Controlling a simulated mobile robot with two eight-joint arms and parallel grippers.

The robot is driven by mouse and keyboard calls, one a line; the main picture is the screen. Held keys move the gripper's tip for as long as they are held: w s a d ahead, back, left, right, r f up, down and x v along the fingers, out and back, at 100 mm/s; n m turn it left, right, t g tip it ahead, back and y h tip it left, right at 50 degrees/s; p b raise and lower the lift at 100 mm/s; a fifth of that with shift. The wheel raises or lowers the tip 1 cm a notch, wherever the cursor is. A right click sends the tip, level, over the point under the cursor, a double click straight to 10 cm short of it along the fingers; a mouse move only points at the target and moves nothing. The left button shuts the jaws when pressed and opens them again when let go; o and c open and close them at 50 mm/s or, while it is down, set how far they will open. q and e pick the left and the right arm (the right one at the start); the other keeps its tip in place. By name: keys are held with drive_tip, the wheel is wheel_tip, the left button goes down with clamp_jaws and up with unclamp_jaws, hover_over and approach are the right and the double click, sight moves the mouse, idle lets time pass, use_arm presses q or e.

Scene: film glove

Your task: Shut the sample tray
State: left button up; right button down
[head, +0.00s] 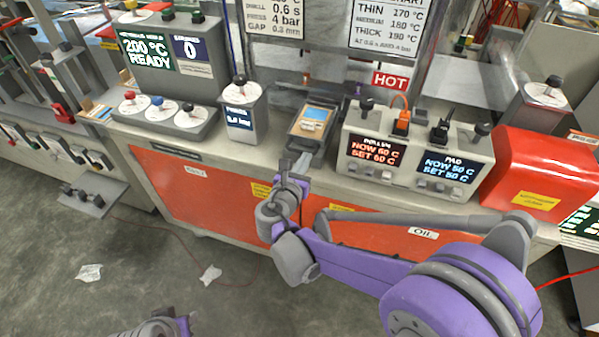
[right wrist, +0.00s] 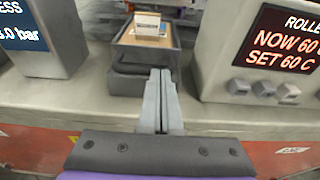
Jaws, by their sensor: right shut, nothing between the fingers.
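The sample tray (head: 301,141) is a grey open-topped drawer on the bench, sticking out towards me between two grey units. A tan sheet and a small blue-and-white piece show inside it. In the right wrist view the tray (right wrist: 146,84) is straight ahead, its dark front facing me. My right gripper (head: 301,162) is shut and empty, with its fingertips at the tray's front. In the right wrist view the closed fingers (right wrist: 160,76) point at the front's right part; I cannot tell whether they touch.
A grey pressure unit (head: 241,113) stands left of the tray. A roller and pad heater unit (head: 416,140) stands close on the right. A red box (head: 541,172) is further right. The bench's orange front (head: 200,190) is below; open floor lies in front.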

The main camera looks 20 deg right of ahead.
sight(318, 130)
drive_tip(key=x, duration=0.4)
drive_tip(key=r+x, duration=0.1)
drive_tip(key=x, duration=0.2)
drive_tip(key=r+x, duration=0.1)
drive_tip(key=x, duration=0.3)
drive_tip(key=shift+w+d+b, duration=0.3)
drive_tip(key=shift+w+d, duration=0.1)
drive_tip(key=shift+w, duration=0.1)
drive_tip(key=shift+w+r, duration=0.1)
drive_tip(key=shift+r, duration=0.1)
drive_tip(key=shift+d, duration=0.1)
drive_tip(key=shift+r, duration=0.1)
